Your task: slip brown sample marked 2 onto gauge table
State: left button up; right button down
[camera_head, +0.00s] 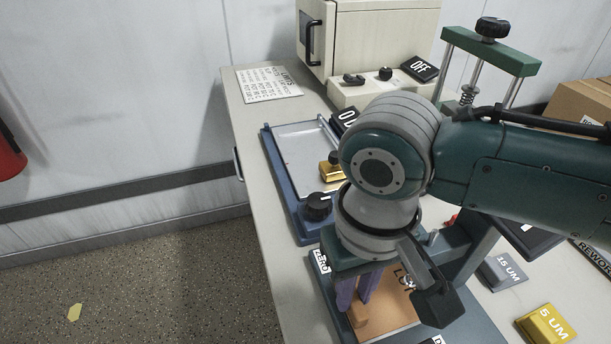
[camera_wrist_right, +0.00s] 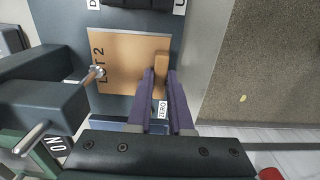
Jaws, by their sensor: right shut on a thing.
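The brown sample (camera_head: 386,313), marked LOT 2, lies flat over the gauge table (camera_head: 412,334), partly hidden by my right arm. It also shows in the right wrist view (camera_wrist_right: 125,65), beneath the gauge's metal tip (camera_wrist_right: 95,74). I cannot tell whether the tip touches it. My right gripper (camera_head: 358,298) points down at the sample's edge, its purple fingers shut on the sample's light-brown tab (camera_wrist_right: 162,67). Whether the sample rests fully on the table is unclear. My left gripper is out of view.
A ZERO label (camera_head: 321,261) sits at the gauge's left. Behind stand a blue tray (camera_head: 276,165) with a black knob, a cream oven (camera_head: 375,38) and a green press (camera_head: 492,48). Grey 15 UM (camera_head: 502,270) and yellow 5 UM (camera_head: 546,326) blocks lie right of the gauge.

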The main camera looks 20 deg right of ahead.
jog(key=shift+f, duration=0.1)
jog(key=c, duration=0.7)
grip_release()
jog(key=shift+c, duration=0.2)
notch_tip(320, 180, up, 10)
jog(key=p, duration=0.2)
jog(key=shift+a, duration=0.1)
